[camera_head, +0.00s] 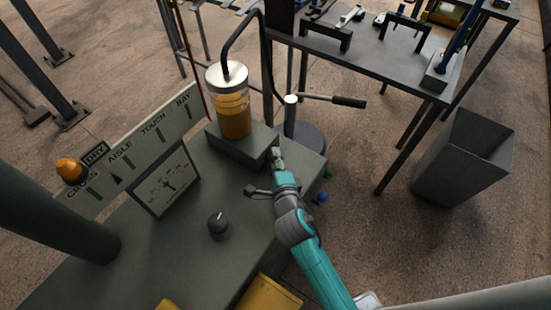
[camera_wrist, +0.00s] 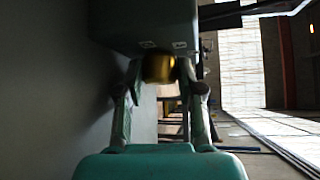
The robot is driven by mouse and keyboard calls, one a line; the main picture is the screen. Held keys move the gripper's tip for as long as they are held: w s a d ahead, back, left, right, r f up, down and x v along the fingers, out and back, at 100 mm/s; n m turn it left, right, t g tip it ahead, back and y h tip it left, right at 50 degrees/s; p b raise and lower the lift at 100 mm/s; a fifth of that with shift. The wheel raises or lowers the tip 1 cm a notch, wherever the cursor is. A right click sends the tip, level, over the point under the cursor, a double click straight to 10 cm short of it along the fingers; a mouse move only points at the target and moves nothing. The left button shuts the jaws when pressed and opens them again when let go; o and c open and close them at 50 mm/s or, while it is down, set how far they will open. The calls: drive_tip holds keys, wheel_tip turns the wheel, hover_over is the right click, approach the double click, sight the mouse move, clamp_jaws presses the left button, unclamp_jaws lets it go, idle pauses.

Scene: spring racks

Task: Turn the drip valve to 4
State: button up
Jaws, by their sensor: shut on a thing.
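The drip valve shows as a brass knob (camera_wrist: 158,68) in the wrist view, on the face of a dark grey block (camera_wrist: 145,30). My gripper (camera_wrist: 160,82) has one finger on each side of the knob and is shut on it. In the head view the gripper (camera_head: 275,156) meets the right side of the grey block (camera_head: 240,150), which carries a glass jar of amber liquid (camera_head: 234,112). The knob is hidden there by the gripper. Small pale marks show on the block beside the knob, but the numbers and the valve's setting cannot be read.
A black dial knob (camera_head: 218,223) and a tilted gauge panel (camera_head: 168,188) stand on the green-grey bench. A sign board (camera_head: 145,150) and an orange lamp (camera_head: 70,169) are behind. A lever with a black grip (camera_head: 348,102) juts out beyond the block. A grey bin (camera_head: 463,160) stands right.

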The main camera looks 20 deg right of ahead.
drive_tip(key=shift+f+n+t, duration=0.1)
drive_tip(key=shift+n+t, duration=0.3)
idle(0.4)
drive_tip(key=o, duration=1.2)
drive_tip(key=shift+c, duration=0.2)
drive_tip(key=shift+f, duration=0.2)
drive_tip(key=shift+m+g, duration=0.3)
